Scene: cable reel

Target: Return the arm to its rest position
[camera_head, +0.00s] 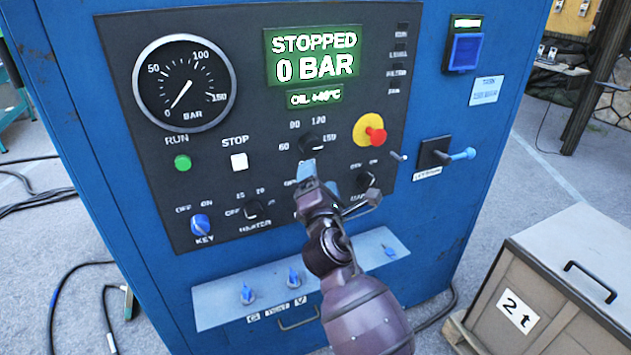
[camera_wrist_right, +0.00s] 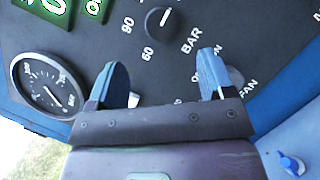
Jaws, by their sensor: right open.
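My right arm comes up from the bottom of the head view, and its gripper (camera_head: 318,178) is in front of the dark control panel (camera_head: 220,175) of a blue cabinet. In the right wrist view the two blue fingertips of this gripper (camera_wrist_right: 163,78) are spread apart with nothing between them. Beyond them is the black BAR knob (camera_wrist_right: 160,20), which also shows just above the gripper in the head view (camera_head: 312,143). I cannot tell whether a fingertip touches the panel. The gripper partly hides the lower knobs. My left gripper is not in view.
The display (camera_head: 314,55) reads STOPPED, 0 BAR. A red emergency button (camera_head: 375,132) and a blue-handled lever (camera_head: 462,154) stick out on the right. A ledge with blue valves (camera_head: 247,293) juts out below. A crate marked 2 t (camera_head: 517,312) stands at lower right.

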